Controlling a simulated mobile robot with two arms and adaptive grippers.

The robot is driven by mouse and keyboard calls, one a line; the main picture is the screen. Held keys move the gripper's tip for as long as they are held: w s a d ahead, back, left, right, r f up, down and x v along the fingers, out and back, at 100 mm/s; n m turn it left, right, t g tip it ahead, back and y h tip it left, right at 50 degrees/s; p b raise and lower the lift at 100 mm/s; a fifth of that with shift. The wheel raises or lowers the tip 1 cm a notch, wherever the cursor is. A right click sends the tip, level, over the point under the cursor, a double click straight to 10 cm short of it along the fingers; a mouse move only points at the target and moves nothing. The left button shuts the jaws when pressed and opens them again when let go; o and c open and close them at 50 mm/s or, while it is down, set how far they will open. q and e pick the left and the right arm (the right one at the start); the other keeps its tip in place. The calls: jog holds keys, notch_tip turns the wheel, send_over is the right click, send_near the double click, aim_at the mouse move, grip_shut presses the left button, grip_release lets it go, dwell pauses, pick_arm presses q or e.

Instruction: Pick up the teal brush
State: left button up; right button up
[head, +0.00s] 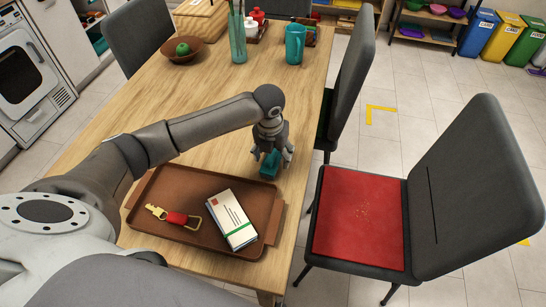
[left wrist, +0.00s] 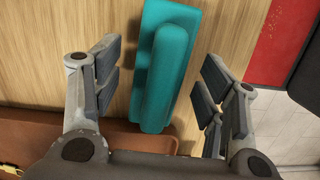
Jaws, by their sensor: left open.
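The teal brush (head: 270,164) lies on the wooden table just beyond the far right corner of the brown tray, partly hidden by my gripper in the head view. In the left wrist view the brush (left wrist: 166,70) is a long teal block with a raised rounded handle, tilted slightly. My left gripper (head: 272,152) is above it, pointing down. In the left wrist view the open fingers (left wrist: 160,85) stand on both sides of the brush, with gaps between them and it. My right gripper is not in view.
The brown tray (head: 160,196) holds a key with a red fob (head: 178,217) and a banded stack of envelopes (head: 233,219). A chair with a red seat (head: 358,220) stands right of the table. A teal mug (head: 295,44), glass vase and bowl (head: 182,56) stand farther back.

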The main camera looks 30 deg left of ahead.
pick_arm(q)
jog(key=c, duration=1.1)
jog(key=shift+c, duration=0.2)
jog(key=shift+r, duration=0.1)
jog(key=shift+w+r, duration=0.1)
jog(key=shift+r, duration=0.45)
jog(key=s+d+r+b, duration=0.2)
jog(key=s+d+r, duration=0.7)
jog(key=d+r, duration=0.1)
jog(key=shift+s+d+r, duration=0.2)
jog(key=shift+d+r, duration=0.1)
jog(key=shift+r, duration=0.6)
